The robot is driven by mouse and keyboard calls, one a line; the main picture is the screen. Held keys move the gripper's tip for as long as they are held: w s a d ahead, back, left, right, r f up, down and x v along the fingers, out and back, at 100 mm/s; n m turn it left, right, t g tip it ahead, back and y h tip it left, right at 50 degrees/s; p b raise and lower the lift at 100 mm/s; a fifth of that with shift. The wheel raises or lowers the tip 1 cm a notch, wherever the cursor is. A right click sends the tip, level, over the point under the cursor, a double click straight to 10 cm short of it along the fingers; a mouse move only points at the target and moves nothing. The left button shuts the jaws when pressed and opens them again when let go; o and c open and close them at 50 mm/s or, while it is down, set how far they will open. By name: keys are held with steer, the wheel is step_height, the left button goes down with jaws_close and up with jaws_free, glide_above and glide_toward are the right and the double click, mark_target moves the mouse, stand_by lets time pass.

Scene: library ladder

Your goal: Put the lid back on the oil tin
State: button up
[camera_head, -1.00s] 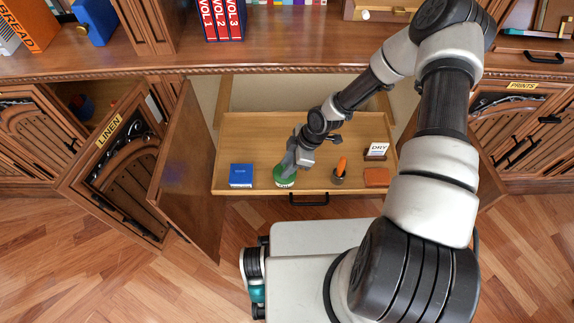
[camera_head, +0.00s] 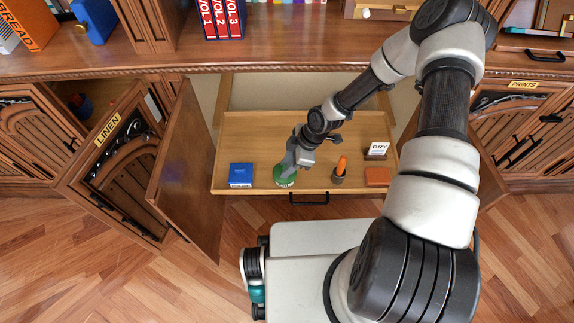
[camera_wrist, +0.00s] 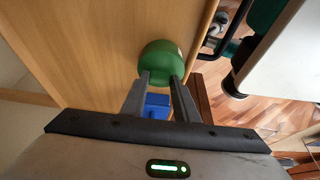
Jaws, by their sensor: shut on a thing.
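A round green thing with a small pale label (camera_head: 285,181), apparently the oil tin, stands in the open drawer near its front edge. My gripper (camera_head: 287,167) reaches down onto its top. In the wrist view, the green thing (camera_wrist: 162,62) sits at the tips of both fingers, and my gripper (camera_wrist: 161,81) is shut on it. I cannot tell a separate lid from the tin body; the fingers and wrist hide part of the top.
The wooden drawer (camera_head: 235,136) also holds a blue box (camera_head: 241,175), a dark cup with an orange-handled item (camera_head: 340,170), a card marked DRY (camera_head: 377,149) and an orange-brown block (camera_head: 377,177). An open cabinet door (camera_head: 186,170) stands left of the drawer. The drawer's back left is clear.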

steer(key=o, duration=1.6)
step_height(320, 180, up, 7)
steer(key=p, duration=0.5)
jaws_close()
stand_by(1.2)
